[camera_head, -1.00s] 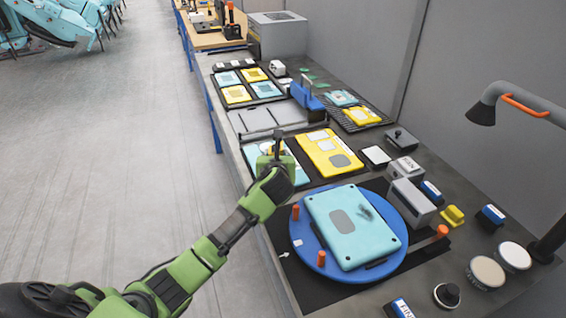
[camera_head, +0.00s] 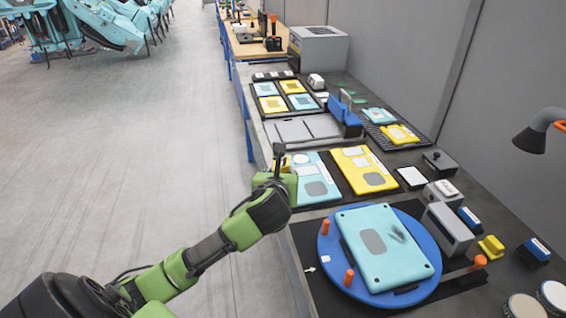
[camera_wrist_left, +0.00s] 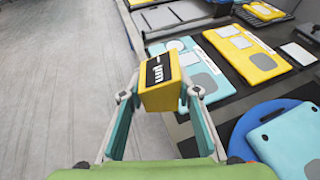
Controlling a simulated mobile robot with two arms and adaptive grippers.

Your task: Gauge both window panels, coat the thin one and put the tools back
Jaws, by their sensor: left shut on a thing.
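My left gripper (camera_head: 284,165) is shut on a yellow gauge (camera_wrist_left: 161,82) with a black "µm" face, held at the bench's left edge beside the panels. In the head view the gripper mostly hides the gauge. A light blue panel (camera_head: 318,187) and a yellow panel (camera_head: 364,170), each with a grey patch, lie side by side on dark mats; both also show in the left wrist view, the blue (camera_wrist_left: 203,82) partly behind the gauge. Another light blue panel (camera_head: 400,270) with a grey patch and dark smudge lies on the blue turntable (camera_head: 332,262). My right gripper is out of view.
The turntable has orange pegs (camera_head: 326,228) at its rim. A grey box (camera_head: 447,229), a yellow block (camera_head: 491,247) and blue-and-white blocks (camera_head: 534,252) stand right of it. Farther back are a rack of small panels (camera_head: 398,134) and a blue-handled tool (camera_head: 345,112). Open floor lies left.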

